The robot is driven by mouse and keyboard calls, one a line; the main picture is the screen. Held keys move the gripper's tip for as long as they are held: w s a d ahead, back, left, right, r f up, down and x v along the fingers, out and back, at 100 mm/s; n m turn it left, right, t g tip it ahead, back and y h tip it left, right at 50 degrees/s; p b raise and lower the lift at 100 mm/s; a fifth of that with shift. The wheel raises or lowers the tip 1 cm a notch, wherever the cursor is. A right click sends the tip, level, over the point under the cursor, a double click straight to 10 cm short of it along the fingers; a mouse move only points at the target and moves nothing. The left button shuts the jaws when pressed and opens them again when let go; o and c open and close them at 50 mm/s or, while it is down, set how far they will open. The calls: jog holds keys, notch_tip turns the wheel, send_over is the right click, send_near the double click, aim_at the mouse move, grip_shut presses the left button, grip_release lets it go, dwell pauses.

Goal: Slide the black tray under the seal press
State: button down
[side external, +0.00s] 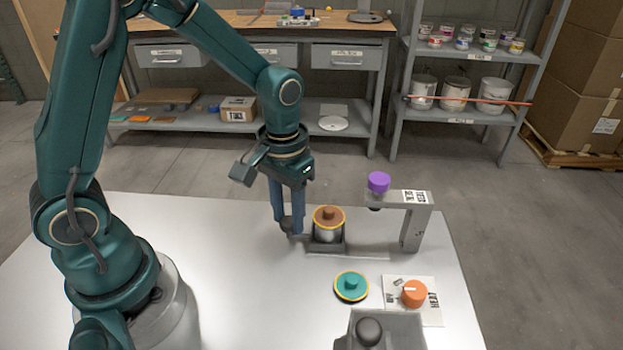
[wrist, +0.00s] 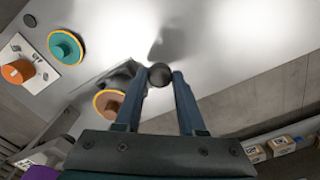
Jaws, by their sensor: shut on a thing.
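The black tray (side external: 328,247) lies on the white table and carries a can with a brown, yellow-rimmed lid (side external: 328,216). In the wrist view the tray (wrist: 122,74) is partly hidden by the can and my left finger. My gripper (side external: 291,230) points down at the tray's left end. In the wrist view my gripper (wrist: 159,80) is shut on the tray's dark round knob (wrist: 160,74). The seal press (side external: 415,199) is a grey overhanging arm with a purple knob (side external: 378,182). Its head is right of the tray, and the can is not beneath it.
A teal disc with a yellow rim (side external: 351,286) lies in front of the tray. An orange knob (side external: 414,293) sits on a white plate to its right. A grey fixture with a dark ball (side external: 369,331) stands at the front edge. The table between tray and press looks clear.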

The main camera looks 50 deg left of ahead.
aim_at(311, 231)
jog(key=shift+w+d, duration=1.35)
jog(key=shift+w, duration=0.05)
jog(key=c, duration=0.5)
grip_release()
jog(key=shift+r, duration=2.6)
